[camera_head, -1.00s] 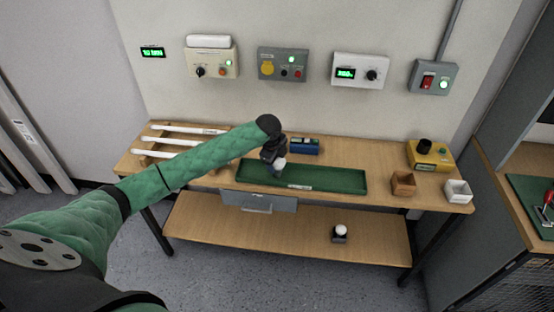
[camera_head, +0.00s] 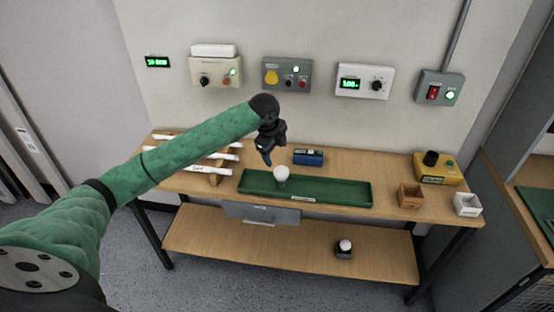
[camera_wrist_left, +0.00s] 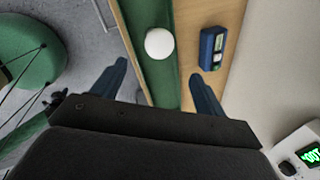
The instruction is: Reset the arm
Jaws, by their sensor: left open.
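My left arm (camera_head: 185,150), in a green sleeve, reaches in from the left in the head view. Its gripper (camera_head: 266,158) hangs above the table's rear part, behind and above the green tray. In the left wrist view the gripper (camera_wrist_left: 158,82) has its two fingers spread wide with nothing between them. A white bulb-like ball on a grey base (camera_head: 282,174) stands in the green tray (camera_head: 335,191). The ball also shows in the wrist view (camera_wrist_left: 159,43), beyond the fingertips and apart from them. My right gripper is not in view.
A blue device (camera_head: 308,157) sits behind the tray, and white tubes (camera_head: 175,153) lie on a rack at left. A wooden box (camera_head: 410,195), a white box (camera_head: 467,204) and a yellow device (camera_head: 437,168) stand at right. Control boxes (camera_head: 287,75) line the wall.

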